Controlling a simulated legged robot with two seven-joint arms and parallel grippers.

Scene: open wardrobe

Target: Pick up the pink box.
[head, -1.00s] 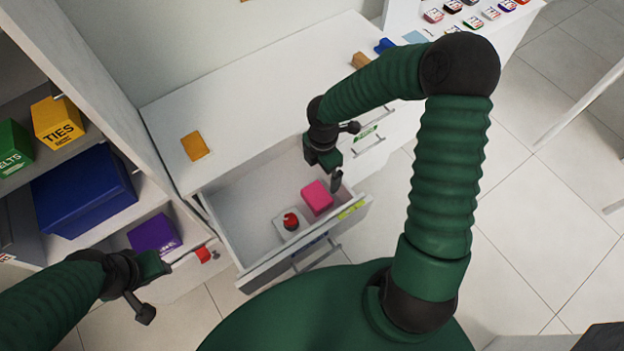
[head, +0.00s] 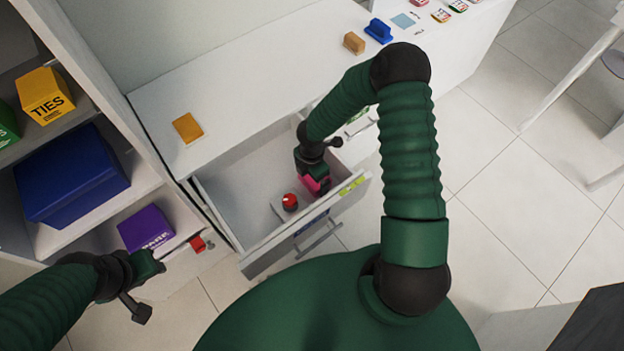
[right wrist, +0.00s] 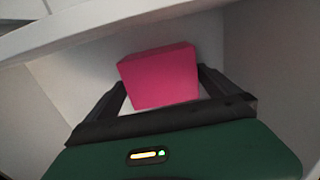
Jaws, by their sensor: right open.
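The pink box (head: 312,186) is in the open drawer (head: 262,243) near its front right corner, mostly hidden by my right gripper in the head view. In the right wrist view the pink box (right wrist: 160,76) stands between the two open fingers of my right gripper (right wrist: 162,90). One finger is on each side of it, and I cannot tell whether they touch it. My right gripper (head: 318,182) reaches down into the drawer. My left gripper (head: 148,285) is at the lower left, away from the drawer; its fingers do not show clearly.
A red round object on a pale base (head: 289,202) sits beside the pink box. The drawer walls are close around my right gripper. An orange block (head: 187,128) lies on the white top. Shelves at left hold a blue box (head: 70,180) and a purple box (head: 146,229).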

